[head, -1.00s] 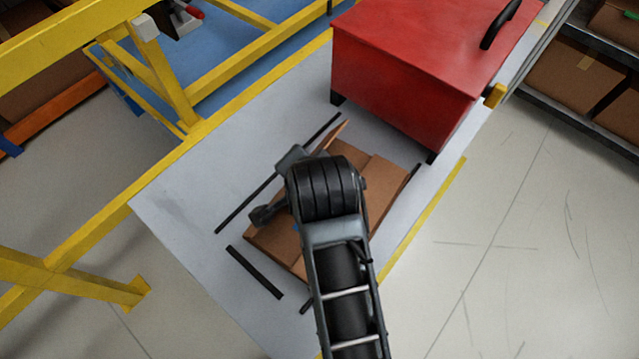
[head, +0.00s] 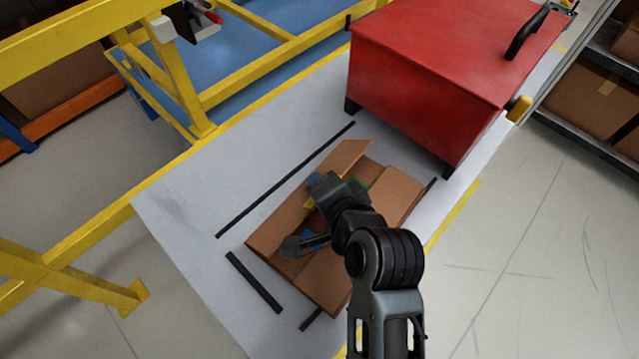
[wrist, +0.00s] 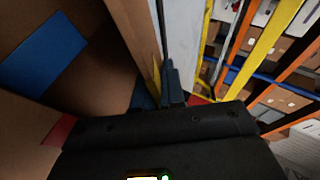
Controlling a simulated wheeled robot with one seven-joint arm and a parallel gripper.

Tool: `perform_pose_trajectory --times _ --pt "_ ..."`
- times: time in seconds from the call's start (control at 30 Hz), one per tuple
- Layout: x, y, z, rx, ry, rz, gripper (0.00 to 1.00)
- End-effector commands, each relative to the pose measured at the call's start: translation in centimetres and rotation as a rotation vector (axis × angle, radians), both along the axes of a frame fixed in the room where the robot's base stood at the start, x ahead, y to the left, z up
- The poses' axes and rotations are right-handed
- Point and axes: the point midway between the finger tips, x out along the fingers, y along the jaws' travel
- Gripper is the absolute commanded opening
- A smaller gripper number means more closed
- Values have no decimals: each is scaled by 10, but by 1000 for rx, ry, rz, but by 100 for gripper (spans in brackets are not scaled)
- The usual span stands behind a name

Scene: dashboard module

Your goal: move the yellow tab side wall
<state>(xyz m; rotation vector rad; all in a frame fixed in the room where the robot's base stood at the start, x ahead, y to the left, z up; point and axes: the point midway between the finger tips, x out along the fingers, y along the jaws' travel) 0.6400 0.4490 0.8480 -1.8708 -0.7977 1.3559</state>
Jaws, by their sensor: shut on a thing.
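The open cardboard box (head: 395,190) lies on the light grey table, its flaps spread. The yellow tab (head: 309,204) shows on its left side wall (head: 275,222), beside my gripper. My gripper (head: 318,184) is at this wall and shut on it; my wrist hides part of the box's middle. In the wrist view a gripper finger (wrist: 173,85) stands next to a thin yellow strip (wrist: 156,82) at the edge of brown cardboard. The exact grip on the wall is partly hidden.
A blue patch (wrist: 42,52) and a red patch (wrist: 58,130) show on cardboard. A green patch (head: 361,185) shows in the box. Black strips (head: 285,180) lie around it on the table (head: 190,190). A red case (head: 430,75) stands behind; a yellow frame (head: 175,75) is at left.

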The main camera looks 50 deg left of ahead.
Motion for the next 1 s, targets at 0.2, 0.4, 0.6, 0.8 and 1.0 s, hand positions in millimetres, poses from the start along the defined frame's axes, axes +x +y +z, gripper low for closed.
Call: perform_pose_trajectory --times 0.2,0.4,0.6,0.8,1.0 --pt "0 0 0 -1 1 1 0" --pt "0 0 0 -1 1 1 26" --pt "0 0 0 -1 1 1 31" --pt "-2 -6 3 -1 1 -1 31" --pt "-10 -30 20 -1 0 -2 31"
